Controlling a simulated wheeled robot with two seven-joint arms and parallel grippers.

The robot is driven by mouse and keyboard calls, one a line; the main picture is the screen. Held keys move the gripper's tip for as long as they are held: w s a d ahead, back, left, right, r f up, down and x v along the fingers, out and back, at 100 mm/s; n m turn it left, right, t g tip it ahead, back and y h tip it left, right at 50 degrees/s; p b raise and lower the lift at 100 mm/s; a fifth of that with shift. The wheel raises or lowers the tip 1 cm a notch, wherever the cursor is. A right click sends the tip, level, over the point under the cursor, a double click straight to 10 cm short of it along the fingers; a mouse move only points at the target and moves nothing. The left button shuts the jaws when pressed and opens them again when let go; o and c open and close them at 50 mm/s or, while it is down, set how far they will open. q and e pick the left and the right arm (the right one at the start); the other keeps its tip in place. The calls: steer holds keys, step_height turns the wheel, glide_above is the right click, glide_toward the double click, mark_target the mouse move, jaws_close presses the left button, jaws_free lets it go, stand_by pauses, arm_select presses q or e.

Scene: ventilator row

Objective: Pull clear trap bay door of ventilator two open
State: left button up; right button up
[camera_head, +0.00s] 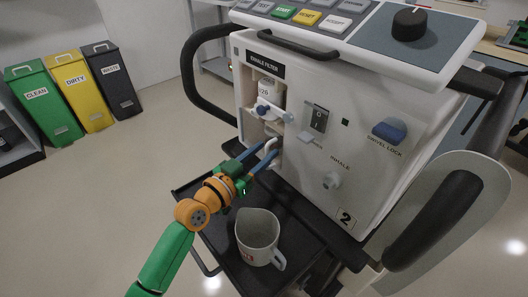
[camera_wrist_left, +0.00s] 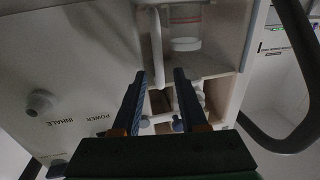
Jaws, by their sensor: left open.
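Ventilator two (camera_head: 300,170) is a pale machine with a "2" label on its lower front corner. A pale upright handle (camera_head: 271,145) shows at its open-looking left bay, below the exhale filter (camera_head: 265,90). The handle (camera_wrist_left: 157,45) also shows in the left wrist view, beside a clear cup with red lines (camera_wrist_left: 186,25). The clear door panel itself is hard to make out. My left gripper (camera_head: 268,151) is open at the bay. In the left wrist view its fingertips (camera_wrist_left: 160,74) point toward the handle, which lies between their lines; contact cannot be told. My right gripper is not in view.
A grey jug (camera_head: 257,238) stands on the dark tray (camera_head: 205,183) below the bay, close to my left arm. A black rail (camera_head: 193,75) curves out at the machine's left. Green, yellow and dark bins (camera_head: 78,85) stand at the far left.

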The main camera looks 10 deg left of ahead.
arm_select(q)
steer(key=shift+w, duration=0.1)
jaws_close()
stand_by(1.4)
